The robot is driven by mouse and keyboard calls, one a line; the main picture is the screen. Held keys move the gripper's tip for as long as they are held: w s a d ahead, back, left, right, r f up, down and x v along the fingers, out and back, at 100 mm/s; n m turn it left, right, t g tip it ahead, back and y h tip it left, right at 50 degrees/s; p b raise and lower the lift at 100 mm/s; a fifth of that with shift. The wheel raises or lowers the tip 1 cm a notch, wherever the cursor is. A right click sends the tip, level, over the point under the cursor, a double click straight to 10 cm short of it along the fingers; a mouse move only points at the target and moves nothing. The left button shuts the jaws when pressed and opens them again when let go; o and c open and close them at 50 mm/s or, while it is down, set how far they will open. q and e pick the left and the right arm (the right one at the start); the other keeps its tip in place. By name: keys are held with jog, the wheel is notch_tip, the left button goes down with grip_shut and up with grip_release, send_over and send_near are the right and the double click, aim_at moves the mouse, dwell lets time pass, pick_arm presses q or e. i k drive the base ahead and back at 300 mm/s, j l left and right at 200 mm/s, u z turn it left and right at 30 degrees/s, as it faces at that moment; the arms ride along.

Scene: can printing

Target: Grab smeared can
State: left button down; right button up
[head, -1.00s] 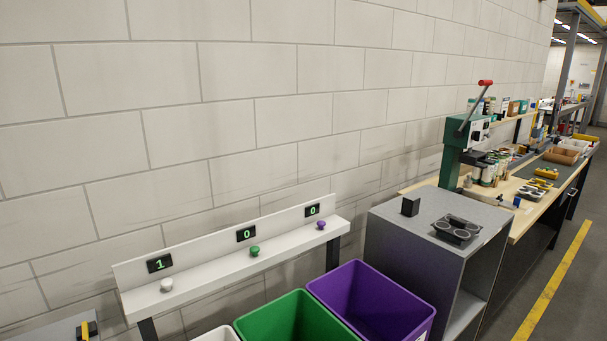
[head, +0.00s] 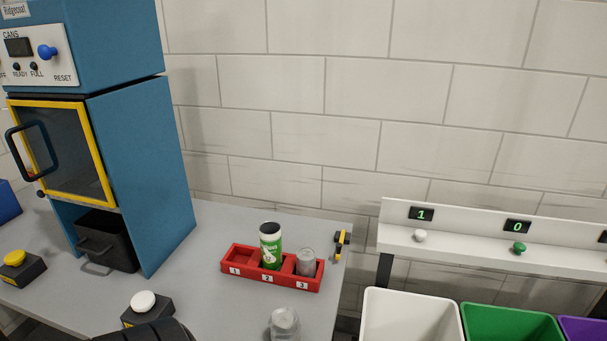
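A red rack (head: 238,269) with compartments numbered 1, 2 and 3 sits on the grey table. Compartment 1 looks empty. A green and white printed can (head: 271,246) stands upright in compartment 2. A plain silver-grey can (head: 306,263) stands in compartment 3. Another pale, silvery can-like object (head: 284,322) is on the table in front of the rack, cut by the lower picture edge. I cannot make out clearly which can is smeared. Neither of my grippers shows clearly; only a dark rounded part, perhaps of my arm, enters at the bottom left.
A blue machine (head: 145,170) with a yellow-framed door stands at left, a black drawer (head: 106,241) below it. White (head: 144,301) and yellow (head: 14,258) buttons are on the table. White (head: 410,312) and green (head: 510,325) bins stand right, under a counter shelf (head: 465,250).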

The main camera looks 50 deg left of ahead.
aim_at(269, 231)
jog(key=u, duration=1.85)
jog(key=k+j+z, duration=0.1)
jog(key=z, duration=0.2)
jog(key=k+z, duration=0.25)
jog(key=k+j, duration=0.05)
